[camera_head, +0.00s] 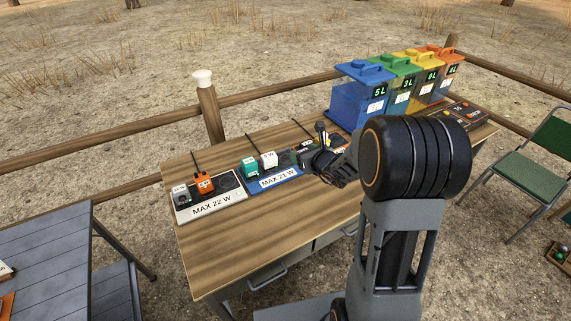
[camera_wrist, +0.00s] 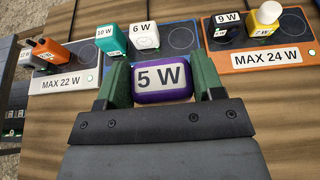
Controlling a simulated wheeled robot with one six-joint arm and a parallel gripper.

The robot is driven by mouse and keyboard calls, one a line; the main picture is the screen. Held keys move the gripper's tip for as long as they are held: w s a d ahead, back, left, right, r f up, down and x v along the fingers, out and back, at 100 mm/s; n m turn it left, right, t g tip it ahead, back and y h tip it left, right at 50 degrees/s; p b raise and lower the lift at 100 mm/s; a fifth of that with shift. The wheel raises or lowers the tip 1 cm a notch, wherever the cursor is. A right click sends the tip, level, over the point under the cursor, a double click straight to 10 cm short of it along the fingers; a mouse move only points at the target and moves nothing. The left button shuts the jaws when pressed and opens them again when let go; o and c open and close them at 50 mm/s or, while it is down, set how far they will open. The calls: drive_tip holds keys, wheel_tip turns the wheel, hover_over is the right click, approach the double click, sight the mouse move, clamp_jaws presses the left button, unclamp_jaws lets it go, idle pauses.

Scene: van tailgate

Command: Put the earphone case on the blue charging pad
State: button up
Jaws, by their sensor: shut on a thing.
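My gripper (camera_wrist: 163,82) is shut on a purple case with a white "5 W" label (camera_wrist: 162,79), which I take to be the earphone case. In the head view my gripper (camera_head: 322,163) is over the table, right of the blue charging pad (camera_head: 279,178) labelled "MAX 21 W"; the case cannot be made out there. In the wrist view the blue pad (camera_wrist: 168,51) lies just beyond the case. It bears a teal "10 W" block (camera_wrist: 111,40) and a white "6 W" block (camera_wrist: 144,36). A dark ring at its right end (camera_wrist: 181,37) is bare.
A pale "MAX 22 W" pad (camera_head: 210,210) bears an orange item (camera_head: 203,183) and a smaller one. Coloured dispensers (camera_head: 357,101) stand behind. The table front (camera_head: 230,255) is clear.

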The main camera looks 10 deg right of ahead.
drive_tip(key=w+d, duration=0.3)
drive_tip(key=w, duration=0.2)
drive_tip(key=p, duration=0.2)
hover_over(287, 158)
drive_tip(key=s, duration=0.1)
drive_tip(key=f, duration=0.8)
drive_tip(key=shift+s+d+f, duration=0.1)
drive_tip(key=shift+d+f, duration=0.1)
drive_tip(key=shift+w+a+f, duration=0.2)
drive_tip(key=shift+w+f, duration=0.2)
drive_tip(key=shift+f, duration=0.15)
wheel_tip(287, 158, down, 3)
drive_tip(key=shift+w+r+p, duration=0.1)
drive_tip(key=shift+p, duration=0.65)
drive_tip(key=shift+f, duration=0.2)
drive_tip(key=shift+f+b, duration=0.2)
drive_tip(key=shift+b, duration=0.15)
drive_tip(key=o, duration=0.7)
drive_tip(key=shift+c, duration=0.2)
drive_tip(key=shift+r, duration=0.1)
